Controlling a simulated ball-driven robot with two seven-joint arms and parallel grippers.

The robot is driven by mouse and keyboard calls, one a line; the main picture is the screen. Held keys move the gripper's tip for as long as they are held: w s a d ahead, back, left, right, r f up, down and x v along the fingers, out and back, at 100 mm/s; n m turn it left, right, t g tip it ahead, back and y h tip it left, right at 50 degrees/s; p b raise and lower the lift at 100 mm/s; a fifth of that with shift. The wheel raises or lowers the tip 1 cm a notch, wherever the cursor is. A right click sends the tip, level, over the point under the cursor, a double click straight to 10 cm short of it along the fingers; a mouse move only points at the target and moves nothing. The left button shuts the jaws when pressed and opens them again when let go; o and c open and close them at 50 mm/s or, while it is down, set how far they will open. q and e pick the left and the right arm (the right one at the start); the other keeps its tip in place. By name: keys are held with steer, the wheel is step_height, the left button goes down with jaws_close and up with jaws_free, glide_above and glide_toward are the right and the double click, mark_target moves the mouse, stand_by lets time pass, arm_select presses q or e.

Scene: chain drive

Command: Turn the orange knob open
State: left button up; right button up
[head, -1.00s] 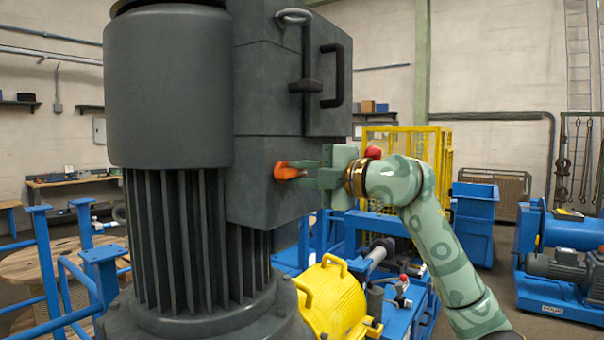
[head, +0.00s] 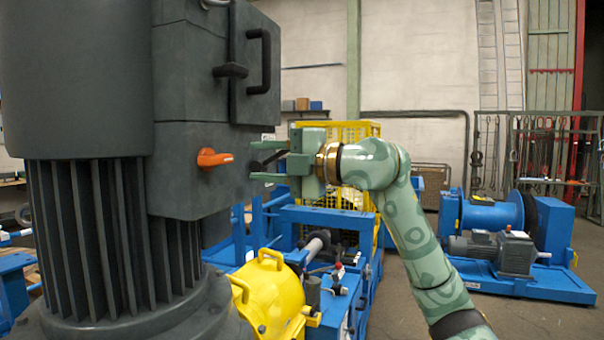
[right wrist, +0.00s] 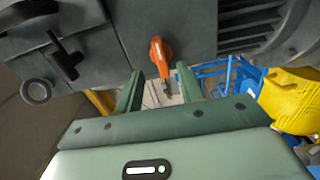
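The orange knob (head: 213,158) sits on the side face of the dark grey box on the large motor. Its handle points roughly sideways to the right in the head view. My right gripper (head: 256,160) is open and empty, to the right of the knob with a clear gap. In the right wrist view the knob (right wrist: 161,56) appears ahead of the open fingers (right wrist: 160,75), its narrow end pointing down the picture between them. My left gripper is in neither view.
A black handle (head: 259,62) and lever (head: 231,71) stick out of the box above the knob. A yellow cover (head: 268,285) and blue frame (head: 330,216) lie below my arm. A yellow cage (head: 330,130) stands behind the gripper.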

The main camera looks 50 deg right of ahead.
steer(key=b+v, duration=0.2)
steer(key=v, duration=0.6)
steer(key=shift+s+b, duration=0.25)
steer(key=shift+b, duration=0.15)
steer(key=shift+d, duration=0.15)
